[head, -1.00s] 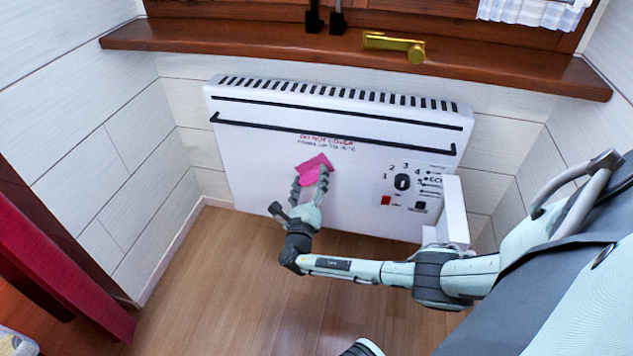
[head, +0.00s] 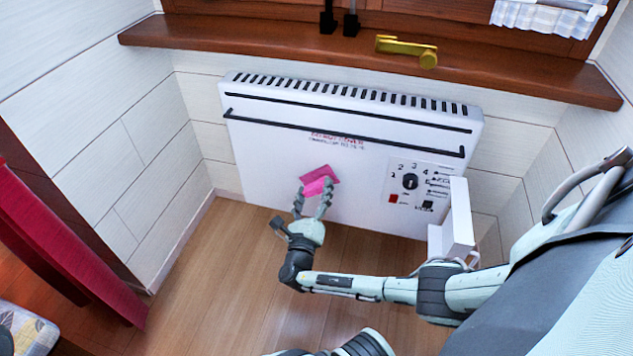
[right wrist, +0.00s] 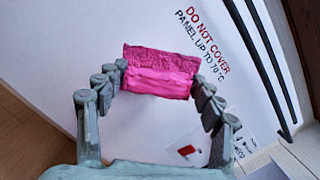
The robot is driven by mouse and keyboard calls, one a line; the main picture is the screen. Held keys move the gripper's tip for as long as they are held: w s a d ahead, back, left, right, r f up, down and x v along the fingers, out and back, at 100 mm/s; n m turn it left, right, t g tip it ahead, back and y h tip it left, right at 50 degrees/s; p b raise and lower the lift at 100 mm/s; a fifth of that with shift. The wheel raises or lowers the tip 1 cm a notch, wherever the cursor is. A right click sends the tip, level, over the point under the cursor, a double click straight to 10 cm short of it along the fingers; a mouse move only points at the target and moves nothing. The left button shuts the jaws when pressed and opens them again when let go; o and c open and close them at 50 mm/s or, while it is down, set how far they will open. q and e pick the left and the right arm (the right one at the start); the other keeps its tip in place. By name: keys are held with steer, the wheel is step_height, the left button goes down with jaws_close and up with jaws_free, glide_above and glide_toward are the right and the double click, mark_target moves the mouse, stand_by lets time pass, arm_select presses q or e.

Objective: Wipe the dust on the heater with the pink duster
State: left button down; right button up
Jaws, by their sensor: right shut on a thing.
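The white heater (head: 270,165) stands against the wall under the window sill. Its front panel also fills much of the right wrist view (right wrist: 165,25), with red and black lettering. The pink duster (head: 319,180) is in front of the lower middle of the panel. My right gripper (head: 315,191) is shut on the duster, with its fingers on either side of it. In the right wrist view the duster (right wrist: 160,72) spans the gap between the fingertips. I cannot tell if it touches the panel. No dust can be made out. My left gripper is not identifiable in view.
A wooden sill (head: 300,52) with a brass handle (head: 407,50) juts out above the heater. A white box-shaped part (head: 459,215) is at the heater's lower right. A red curtain (head: 60,250) hangs at left. The wooden floor (head: 215,270) before the heater is clear.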

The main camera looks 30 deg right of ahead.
steer(key=shift+p+v, duration=0.55)
steer(key=shift+v, duration=0.9)
steer(key=shift+a+r, duration=0.1)
steer(key=shift+a, duration=0.05)
